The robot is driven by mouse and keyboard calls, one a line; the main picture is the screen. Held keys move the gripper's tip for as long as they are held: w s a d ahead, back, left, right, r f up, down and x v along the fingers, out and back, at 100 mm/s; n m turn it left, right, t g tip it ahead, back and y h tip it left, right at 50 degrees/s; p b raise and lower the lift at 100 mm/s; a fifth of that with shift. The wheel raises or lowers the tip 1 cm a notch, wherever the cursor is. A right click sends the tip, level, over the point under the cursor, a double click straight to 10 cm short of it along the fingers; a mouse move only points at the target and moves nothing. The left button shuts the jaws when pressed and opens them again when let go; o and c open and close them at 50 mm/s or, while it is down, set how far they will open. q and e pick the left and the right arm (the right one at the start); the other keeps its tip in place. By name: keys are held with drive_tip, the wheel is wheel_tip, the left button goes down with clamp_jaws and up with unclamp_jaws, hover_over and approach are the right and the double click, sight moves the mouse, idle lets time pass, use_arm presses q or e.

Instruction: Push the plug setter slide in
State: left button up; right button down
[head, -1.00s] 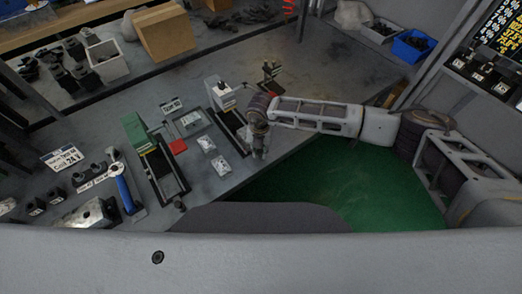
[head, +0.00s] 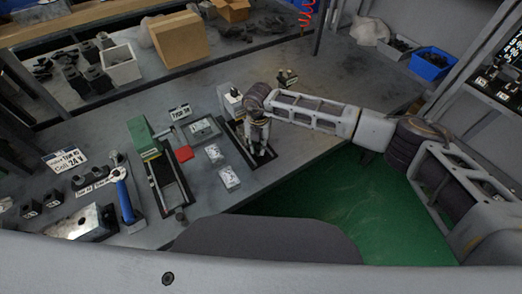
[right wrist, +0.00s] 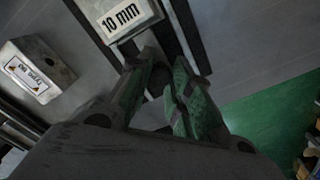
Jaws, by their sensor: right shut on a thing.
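The plug setter (head: 231,100) is the white block fixture with a dark rail running toward the table's front edge. A small label stands to its left. My right gripper (head: 258,152) is low over the front part of this rail, pointing down. In the right wrist view its green-padded fingers (right wrist: 166,78) are closed around a small dark part, apparently the slide's handle, mostly hidden between them. A white block marked "10 mm" (right wrist: 124,17) sits just ahead of the fingers, with dark rails beside it. My left gripper is not in view.
A green press fixture (head: 143,137) with its own rail stands to the left. Small white-faced plates (head: 228,177) lie between the fixtures. A blue-handled tool (head: 124,200) lies further left.

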drive_tip(key=shift+w+a, duration=0.2)
drive_tip(key=shift+w, duration=0.1)
drive_tip(key=shift+s+d+r, duration=0.1)
drive_tip(key=c, duration=1.3)
unclamp_jaws()
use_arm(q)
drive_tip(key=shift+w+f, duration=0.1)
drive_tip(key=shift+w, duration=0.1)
use_arm(e)
drive_tip(key=shift+o, duration=0.2)
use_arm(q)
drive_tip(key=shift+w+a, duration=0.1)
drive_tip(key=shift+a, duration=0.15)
use_arm(e)
wheel_tip(320, 180, up, 12)
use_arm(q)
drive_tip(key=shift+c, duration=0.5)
